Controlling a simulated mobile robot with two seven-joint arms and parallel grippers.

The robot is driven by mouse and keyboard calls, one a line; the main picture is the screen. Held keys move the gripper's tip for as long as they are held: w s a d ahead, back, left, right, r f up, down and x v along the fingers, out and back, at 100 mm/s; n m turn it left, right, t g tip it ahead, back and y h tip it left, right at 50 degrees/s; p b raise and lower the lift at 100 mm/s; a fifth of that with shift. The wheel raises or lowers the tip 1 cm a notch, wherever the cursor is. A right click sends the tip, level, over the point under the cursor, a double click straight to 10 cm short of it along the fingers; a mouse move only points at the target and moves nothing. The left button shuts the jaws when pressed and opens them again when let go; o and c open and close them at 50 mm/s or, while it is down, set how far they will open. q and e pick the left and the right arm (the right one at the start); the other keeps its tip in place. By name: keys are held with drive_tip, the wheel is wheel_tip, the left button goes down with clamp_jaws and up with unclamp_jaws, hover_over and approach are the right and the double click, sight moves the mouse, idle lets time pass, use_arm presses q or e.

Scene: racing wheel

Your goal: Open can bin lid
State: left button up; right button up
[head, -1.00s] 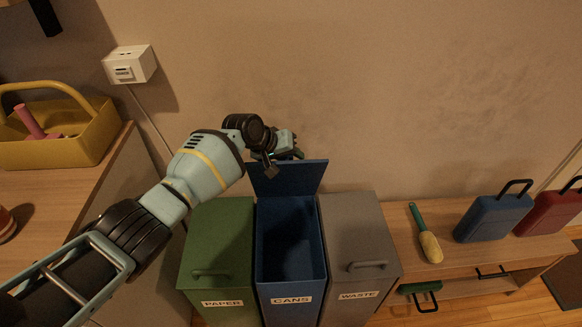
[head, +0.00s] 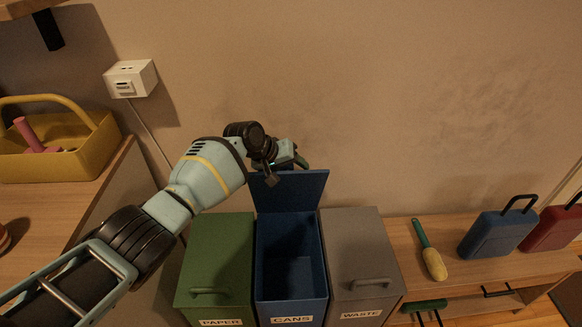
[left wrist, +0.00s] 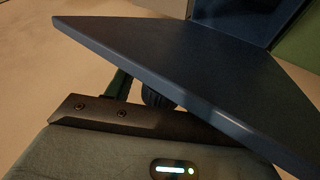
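The blue can bin (head: 291,245), labelled CANS, stands between two other bins. Its lid (head: 290,190) is swung up to about upright at the back, and the empty-looking inside of the bin shows. My left gripper (head: 298,163) is at the top edge of the lid, partly behind it. In the left wrist view the lid (left wrist: 200,75) is a dark blue slab close across the picture, with a green finger (left wrist: 121,85) and a dark rounded part beyond it. The lid hides most of the fingertips, so their opening and any grip on a handle cannot be told.
A green PAPER bin (head: 218,255) and a grey WASTE bin (head: 358,250) stand on either side, lids shut. A low bench (head: 395,235) on the right bears a brush-like tool (head: 429,250) and a blue case (head: 497,232). A yellow caddy (head: 75,150) sits at left.

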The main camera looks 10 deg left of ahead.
use_arm(q)
drive_tip(key=shift+s+a+r, duration=0.15)
drive_tip(key=shift+a+r, duration=0.05)
drive_tip(key=shift+r, duration=0.2)
drive_tip(key=p+v, duration=0.2)
drive_tip(key=v, duration=0.3)
drive_tip(key=shift+s+a+r, duration=0.1)
drive_tip(key=shift+r, duration=0.1)
drive_tip(key=shift+s+a+r, duration=0.35)
drive_tip(key=shift+s+r, duration=0.1)
drive_tip(key=shift+r, duration=0.05)
